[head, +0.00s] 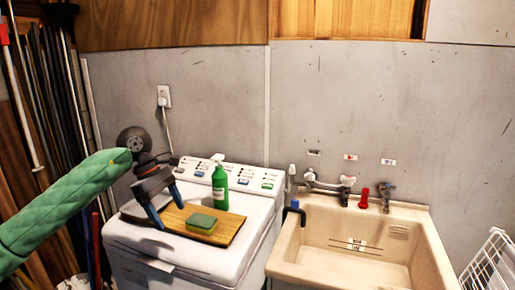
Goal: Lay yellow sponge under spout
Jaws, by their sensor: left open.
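A yellow sponge (201,224) with a green top lies on a wooden board (228,231) on top of the washing machine. My left gripper (168,212) is open and empty, above the left part of the board, to the left of the sponge and apart from it. A faucet (330,187) is mounted on the wall side of the sink. My right gripper is not in view.
A green pump bottle (219,187) stands behind the sponge on the washing machine (262,222). A red item (364,197) and another tap (386,194) are at the sink's back edge. The basin looks empty. A white wire rack (490,262) stands at the right.

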